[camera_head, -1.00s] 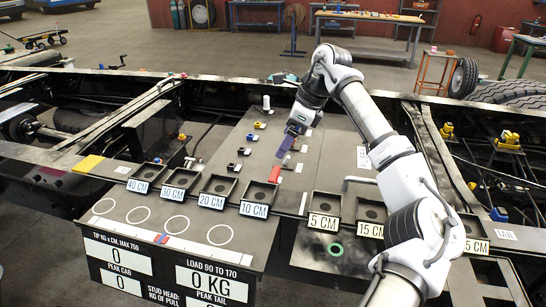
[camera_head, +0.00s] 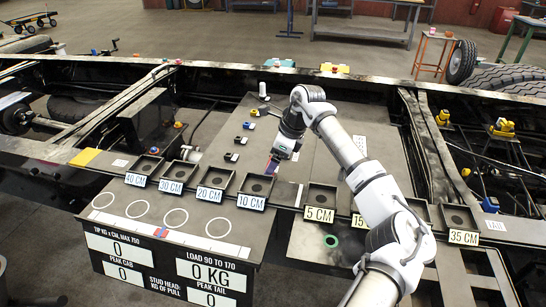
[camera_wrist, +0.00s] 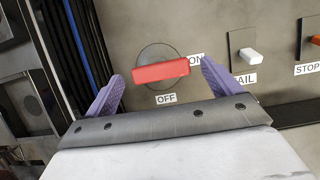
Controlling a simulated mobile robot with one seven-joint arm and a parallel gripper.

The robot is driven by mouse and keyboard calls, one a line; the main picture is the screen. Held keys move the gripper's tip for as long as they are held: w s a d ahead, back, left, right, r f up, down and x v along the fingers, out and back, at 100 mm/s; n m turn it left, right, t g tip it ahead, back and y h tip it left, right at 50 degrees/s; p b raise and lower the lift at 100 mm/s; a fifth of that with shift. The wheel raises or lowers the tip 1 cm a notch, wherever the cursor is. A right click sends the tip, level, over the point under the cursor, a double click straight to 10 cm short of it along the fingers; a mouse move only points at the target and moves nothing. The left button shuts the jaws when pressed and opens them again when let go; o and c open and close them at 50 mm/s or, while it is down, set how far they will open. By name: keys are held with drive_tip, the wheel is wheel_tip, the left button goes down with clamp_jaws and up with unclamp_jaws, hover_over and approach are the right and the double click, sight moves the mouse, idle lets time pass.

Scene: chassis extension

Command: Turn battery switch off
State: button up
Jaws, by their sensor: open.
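The battery switch is a red bar handle (camera_wrist: 160,72) on a round grey disc (camera_wrist: 158,54) set in a grey panel. The bar lies nearly level in the wrist view, its right end by the ON label (camera_wrist: 196,59). The OFF label (camera_wrist: 166,98) is below it. My gripper (camera_wrist: 161,76) is open, with one purple finger near each end of the bar. I cannot tell whether the fingers touch it. In the head view my gripper (camera_head: 272,166) is low over the panel behind the 10 CM tray, mostly hiding the switch.
Blue and black cables (camera_wrist: 72,45) run on the left. Several small trays, including the 10 CM tray (camera_head: 257,187), line the panel's front.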

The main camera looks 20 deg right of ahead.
drive_tip(key=shift+w+a+f, duration=0.1)
drive_tip(key=shift+a+f, duration=0.05)
drive_tip(key=shift+f, duration=0.35)
drive_tip(key=c, duration=1)
